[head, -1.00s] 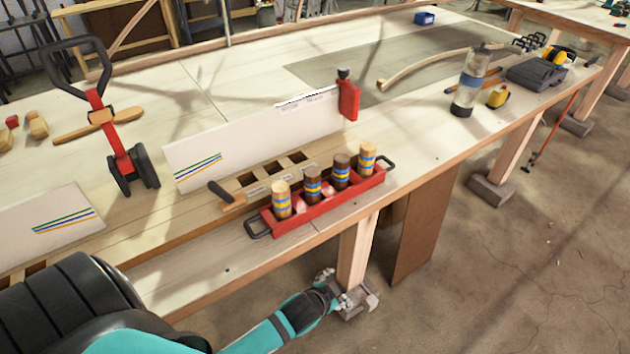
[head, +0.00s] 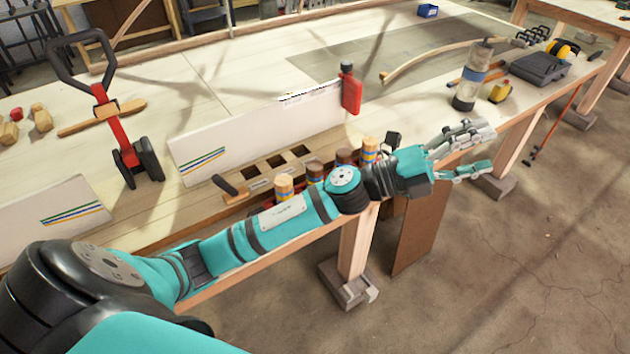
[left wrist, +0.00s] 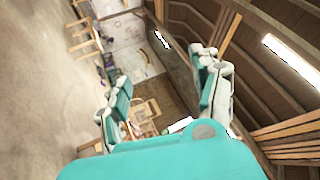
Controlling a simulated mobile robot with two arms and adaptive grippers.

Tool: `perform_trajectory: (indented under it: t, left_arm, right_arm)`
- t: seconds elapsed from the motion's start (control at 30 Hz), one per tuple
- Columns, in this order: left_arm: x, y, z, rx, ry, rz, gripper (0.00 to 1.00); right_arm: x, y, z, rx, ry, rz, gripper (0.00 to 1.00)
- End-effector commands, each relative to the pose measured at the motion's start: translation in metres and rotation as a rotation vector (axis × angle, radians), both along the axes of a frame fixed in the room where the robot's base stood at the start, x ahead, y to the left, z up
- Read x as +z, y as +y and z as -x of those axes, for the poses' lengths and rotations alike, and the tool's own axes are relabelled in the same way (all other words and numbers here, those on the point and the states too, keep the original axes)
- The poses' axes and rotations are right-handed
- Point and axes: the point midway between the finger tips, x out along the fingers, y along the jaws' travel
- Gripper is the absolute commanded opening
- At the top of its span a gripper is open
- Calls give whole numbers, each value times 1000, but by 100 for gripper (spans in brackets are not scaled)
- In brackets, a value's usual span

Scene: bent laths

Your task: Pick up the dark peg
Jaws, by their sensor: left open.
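Several banded pegs stand in a row in a red tray, partly hidden behind my left arm in the head view. Two have dark brown tops: one dark peg (head: 315,168) left of my arm's wrist joint, the other (head: 343,156) just above it. A light wooden peg (head: 284,186) stands at the left end and another light peg (head: 369,146) at the right end. My left gripper (head: 488,150) is open and empty, right of the pegs past the table's front edge. In the left wrist view its spread fingers (left wrist: 160,66) have nothing between them. My right gripper is not in view.
A wooden block with square holes (head: 276,165) lies behind the pegs, before a white upright panel (head: 250,130). A clear bottle (head: 470,78) and a yellow item (head: 500,92) stand farther right.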

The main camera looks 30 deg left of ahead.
Motion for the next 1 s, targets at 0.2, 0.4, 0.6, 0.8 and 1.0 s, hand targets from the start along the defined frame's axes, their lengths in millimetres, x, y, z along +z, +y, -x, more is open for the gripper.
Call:
perform_trajectory:
  t: [0.2,0.4,0.6,0.8,1.0]
  left_arm:
    - [-15,-25,34,-412,-411,-667,65]
    - [-58,76,21,-679,-443,-1364,65]
    - [-40,213,12,-793,-193,-1856,65]
    - [-16,278,20,-821,1,-2034,65]
    - [-42,285,24,-834,29,-2049,65]
  right_arm:
    - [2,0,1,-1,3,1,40]
    - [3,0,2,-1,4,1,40]
    - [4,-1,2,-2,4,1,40]
    - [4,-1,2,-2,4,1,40]
    - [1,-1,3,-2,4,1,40]
